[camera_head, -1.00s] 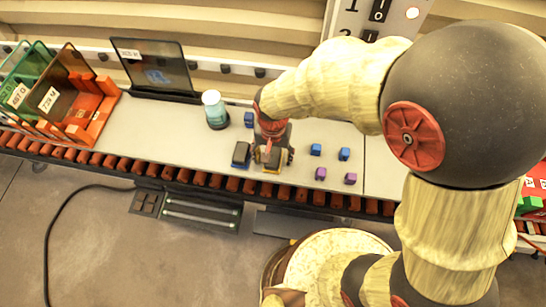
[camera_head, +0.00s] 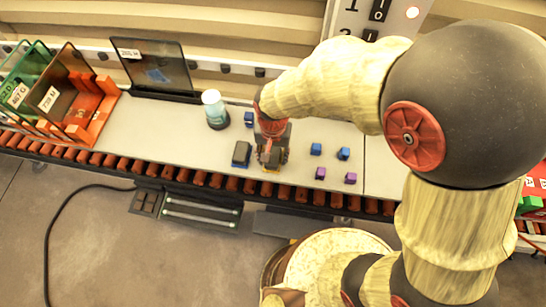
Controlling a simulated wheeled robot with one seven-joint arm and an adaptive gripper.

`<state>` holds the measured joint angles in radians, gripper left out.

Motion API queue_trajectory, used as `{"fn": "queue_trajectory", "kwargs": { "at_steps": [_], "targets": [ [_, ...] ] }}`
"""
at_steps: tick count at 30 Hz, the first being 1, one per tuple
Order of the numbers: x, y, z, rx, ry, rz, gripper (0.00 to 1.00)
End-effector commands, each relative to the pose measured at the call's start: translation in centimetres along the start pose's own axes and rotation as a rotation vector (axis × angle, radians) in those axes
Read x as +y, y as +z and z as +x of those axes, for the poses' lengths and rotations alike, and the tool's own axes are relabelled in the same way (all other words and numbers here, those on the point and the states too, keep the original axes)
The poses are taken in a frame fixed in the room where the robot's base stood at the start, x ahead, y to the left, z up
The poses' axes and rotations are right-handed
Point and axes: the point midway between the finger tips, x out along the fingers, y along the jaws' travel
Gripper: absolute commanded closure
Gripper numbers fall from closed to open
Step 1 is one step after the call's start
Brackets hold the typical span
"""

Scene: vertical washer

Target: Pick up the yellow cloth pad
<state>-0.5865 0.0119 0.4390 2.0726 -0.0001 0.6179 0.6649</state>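My gripper (camera_head: 271,157) points down over the pale worktop, right of the dark block with a blue base (camera_head: 241,154). A small yellow patch (camera_head: 267,168) shows at the lower edge of the gripper. It looks like part of the yellow cloth pad, mostly hidden by the gripper and a dark shape there. The fingers are at or just above the pad. The view is too small to tell whether they grip it or touch it.
Two blue blocks (camera_head: 316,149) and two purple blocks (camera_head: 320,173) lie right of my gripper. A blue block (camera_head: 249,119) and a glass jar (camera_head: 215,110) stand behind left. A dark screen (camera_head: 157,66) is at the back. Rollers (camera_head: 200,178) line the front edge.

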Motion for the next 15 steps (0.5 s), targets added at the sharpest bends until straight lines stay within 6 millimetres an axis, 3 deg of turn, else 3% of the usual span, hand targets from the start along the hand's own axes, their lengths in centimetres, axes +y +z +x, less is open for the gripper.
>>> {"fn": "queue_trajectory", "kwargs": {
  "at_steps": [10,15],
  "targets": [
    [0.0,0.0,-0.5,0.001,-0.001,0.000,0.84],
    [-0.1,-0.1,-2.6,0.005,-0.004,0.000,0.84]
  ]
}}
